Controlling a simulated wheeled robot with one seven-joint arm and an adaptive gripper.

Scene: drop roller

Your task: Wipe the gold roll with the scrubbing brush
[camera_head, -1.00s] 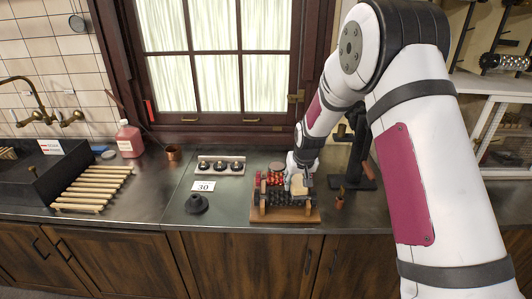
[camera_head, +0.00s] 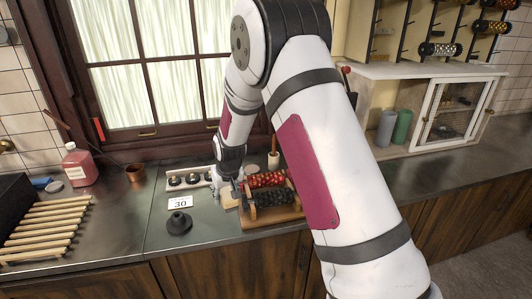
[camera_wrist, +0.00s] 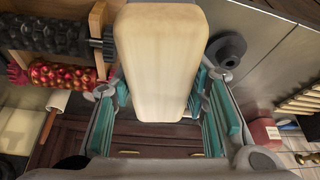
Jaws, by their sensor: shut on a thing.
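My gripper (camera_head: 226,192) is shut on the scrubbing brush (camera_wrist: 158,55), a pale wooden block between its teal pads in the wrist view. In the head view the brush (camera_head: 230,204) is at the left end of the wooden roller stand (camera_head: 268,220). I cannot tell whether it touches the stand; its bristles are hidden. The stand carries a red roll with gold spots (camera_head: 266,180) at the back and a black textured roll (camera_head: 274,198) in front. Both rolls show left of the brush in the wrist view, apart from it. No plain gold roll shows in the stand.
A dark cone-shaped piece (camera_head: 179,222) and a "30" card (camera_head: 180,203) are left of the stand. A pale rack (camera_head: 188,181) with dark pieces is behind them. More rolls hang on a wall rack (camera_head: 440,49) at upper right. The counter's right stretch is clear.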

